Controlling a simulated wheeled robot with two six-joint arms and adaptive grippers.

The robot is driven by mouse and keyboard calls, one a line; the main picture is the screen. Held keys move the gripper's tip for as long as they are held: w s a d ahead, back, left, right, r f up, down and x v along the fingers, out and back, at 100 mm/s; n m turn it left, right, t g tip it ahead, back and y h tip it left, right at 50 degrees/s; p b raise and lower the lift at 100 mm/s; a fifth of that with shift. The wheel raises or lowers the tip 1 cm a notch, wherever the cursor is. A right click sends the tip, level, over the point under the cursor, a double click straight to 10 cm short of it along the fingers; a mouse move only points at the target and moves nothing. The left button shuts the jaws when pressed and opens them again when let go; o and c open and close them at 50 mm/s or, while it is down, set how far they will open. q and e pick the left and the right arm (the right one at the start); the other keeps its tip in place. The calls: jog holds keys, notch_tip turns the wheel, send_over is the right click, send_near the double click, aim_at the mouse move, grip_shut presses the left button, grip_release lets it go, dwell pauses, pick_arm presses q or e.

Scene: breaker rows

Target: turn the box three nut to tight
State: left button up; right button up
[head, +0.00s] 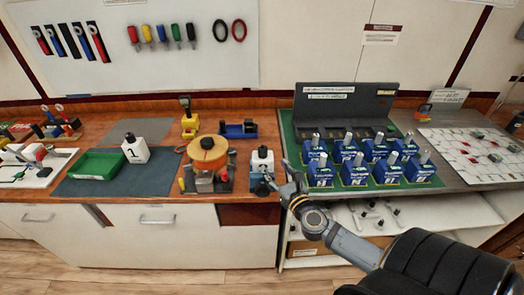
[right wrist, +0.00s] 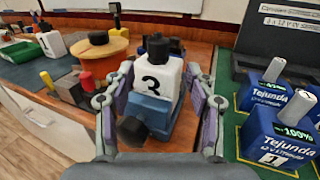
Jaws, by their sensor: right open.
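Box three (right wrist: 156,75) is white with a black 3 on its face. It stands upright in a blue vise (right wrist: 148,108) with a dark handle at the front. A black nut-like knob (right wrist: 158,48) sits on its top. In the head view, box three (head: 262,161) stands on the bench between the orange round fixture and the green mat. My right gripper (right wrist: 158,98) is open, one finger on each side of the box and vise; contact cannot be told. It also shows in the head view (head: 283,183). My left gripper is not in view.
Right of the gripper, several blue Tejunda units (right wrist: 280,128) stand on a green mat (right wrist: 236,125). An orange round fixture (head: 208,152) is close on the left. Farther left are a box marked 1 (head: 135,150) and a green tray (head: 97,164).

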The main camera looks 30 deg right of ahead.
aim_at(265, 153)
jog(key=w, duration=0.3)
jog(key=w+d+p, duration=0.1)
jog(key=w, duration=0.2)
jog(key=w+p, duration=0.1)
jog(key=w, duration=0.2)
jog(key=shift+w+d, duration=0.2)
jog(key=shift+w, duration=0.5)
